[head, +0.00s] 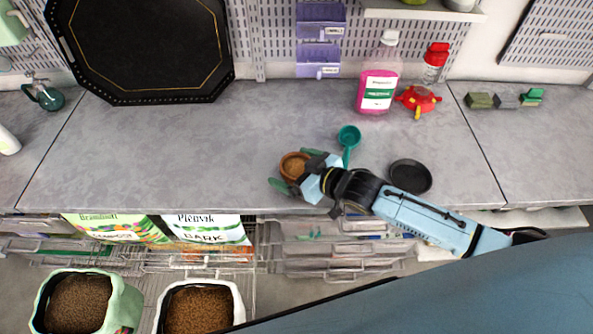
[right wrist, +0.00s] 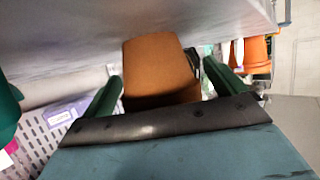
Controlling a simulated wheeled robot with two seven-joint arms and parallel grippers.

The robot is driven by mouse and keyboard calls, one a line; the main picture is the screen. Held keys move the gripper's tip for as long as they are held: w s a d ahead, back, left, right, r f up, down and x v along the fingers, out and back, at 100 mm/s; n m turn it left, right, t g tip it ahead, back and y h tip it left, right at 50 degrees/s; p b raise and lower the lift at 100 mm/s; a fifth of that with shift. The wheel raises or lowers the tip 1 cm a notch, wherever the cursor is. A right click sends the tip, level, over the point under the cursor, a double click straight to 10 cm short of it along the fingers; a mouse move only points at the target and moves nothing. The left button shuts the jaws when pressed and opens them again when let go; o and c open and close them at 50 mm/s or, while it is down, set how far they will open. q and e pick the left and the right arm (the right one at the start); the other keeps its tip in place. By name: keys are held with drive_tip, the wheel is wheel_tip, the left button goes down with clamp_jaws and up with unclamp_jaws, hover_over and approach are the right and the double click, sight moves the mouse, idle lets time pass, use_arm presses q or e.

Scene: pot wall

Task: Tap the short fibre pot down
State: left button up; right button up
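The short fibre pot (head: 291,171) is a small terracotta pot with brown fill, near the front edge of the grey bench. My right gripper (head: 295,170) reaches it from the right, with one green finger on each side. My left gripper is not in view.
A teal scoop (head: 348,138) lies just behind the pot, and a black saucer (head: 410,177) lies to its right. A pink bottle (head: 377,85) and a red item (head: 418,99) stand at the back. The bench (head: 180,150) left of the pot is clear.

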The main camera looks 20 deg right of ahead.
drive_tip(key=v, duration=1.3)
drive_tip(key=shift+s+d, duration=0.15)
drive_tip(key=shift+s, duration=0.05)
drive_tip(key=shift+f, duration=0.1)
